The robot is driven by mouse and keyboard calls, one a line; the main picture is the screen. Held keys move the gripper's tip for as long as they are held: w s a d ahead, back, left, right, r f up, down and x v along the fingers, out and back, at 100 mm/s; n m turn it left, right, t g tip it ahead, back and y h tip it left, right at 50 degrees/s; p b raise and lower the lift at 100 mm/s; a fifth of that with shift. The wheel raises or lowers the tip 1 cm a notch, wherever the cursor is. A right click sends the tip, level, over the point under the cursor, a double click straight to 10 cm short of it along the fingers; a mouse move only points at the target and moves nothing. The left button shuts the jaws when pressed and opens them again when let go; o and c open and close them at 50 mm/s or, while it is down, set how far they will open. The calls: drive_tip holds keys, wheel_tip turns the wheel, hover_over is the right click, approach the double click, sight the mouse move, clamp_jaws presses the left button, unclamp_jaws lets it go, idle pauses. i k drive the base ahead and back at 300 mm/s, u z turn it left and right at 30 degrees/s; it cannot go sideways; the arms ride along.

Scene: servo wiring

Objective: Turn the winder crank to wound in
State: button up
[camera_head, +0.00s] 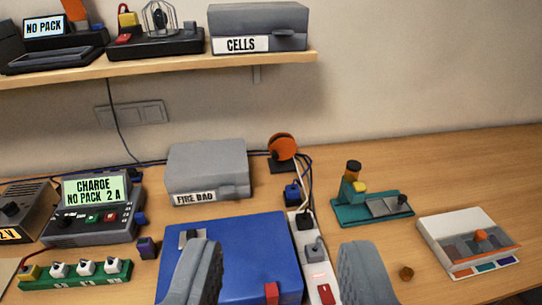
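An orange round reel (283,147) on a small dark base stands at the back of the bench, against the wall, right of the grey FIRE BAG box. It looks like the winder; its crank is too small to make out. Dark and pale cables run close to it. My gripper (283,255) is open and empty, its two grey fingers wide apart at the bottom of the view. The fingers are nearer to me than the reel, over the blue case and power strip, and touch nothing that I can see.
The blue case (240,250) and white power strip (313,255) with plugs lie before the reel. The FIRE BAG box (207,170) is at its left, a teal device (372,210) at its right. A shelf (170,68) hangs above. The bench's back right is clear.

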sight(282, 146)
drive_tip(key=u, duration=0.05)
drive_tip(key=i, duration=1)
drive_tip(key=z, duration=0.1)
